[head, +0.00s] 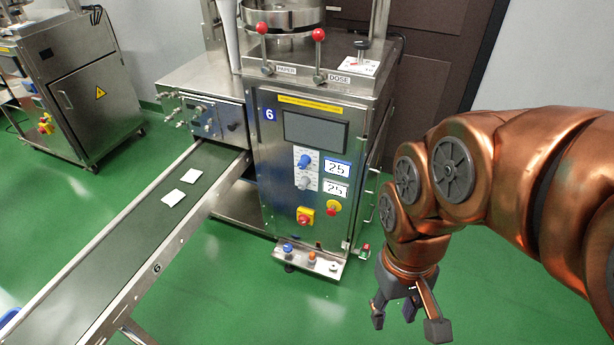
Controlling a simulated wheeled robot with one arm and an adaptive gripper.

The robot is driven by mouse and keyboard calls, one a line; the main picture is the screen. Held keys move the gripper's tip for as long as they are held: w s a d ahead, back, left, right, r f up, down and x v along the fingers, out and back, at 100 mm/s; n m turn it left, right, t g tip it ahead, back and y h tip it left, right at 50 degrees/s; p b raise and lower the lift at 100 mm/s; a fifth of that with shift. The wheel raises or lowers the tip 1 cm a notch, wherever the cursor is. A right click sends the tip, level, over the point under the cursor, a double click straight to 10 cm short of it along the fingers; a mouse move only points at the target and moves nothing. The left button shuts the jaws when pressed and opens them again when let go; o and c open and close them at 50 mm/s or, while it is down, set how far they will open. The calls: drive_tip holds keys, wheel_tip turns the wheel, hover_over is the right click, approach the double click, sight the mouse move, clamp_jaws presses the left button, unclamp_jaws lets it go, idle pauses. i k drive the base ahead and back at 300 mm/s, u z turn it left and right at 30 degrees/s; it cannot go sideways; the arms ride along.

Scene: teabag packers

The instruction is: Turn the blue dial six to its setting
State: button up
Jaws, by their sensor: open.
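The blue dial (305,161) is on the front panel of the steel packing machine marked 6 (268,114). Beside it a white display (337,168) reads 25. A grey dial (304,183) sits just below, beside a second display (336,188) that also appears to read 25. The blue dial's exact pointer angle is too small to read. My gripper (408,316) is open and empty at the lower right, pointing down over the green floor. It is apart from the machine, to the right of and below the dial.
Below the dials are a red knob on a yellow plate (305,216) and a red and yellow button (333,208). A low shelf with small knobs (312,261) juts out at the machine's foot. A conveyor (130,233) carrying white teabags runs left. Floor between gripper and machine is clear.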

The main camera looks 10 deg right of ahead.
sight(305, 160)
drive_tip(key=z, duration=0.05)
drive_tip(key=i, duration=0.35)
drive_tip(key=u, duration=1.4)
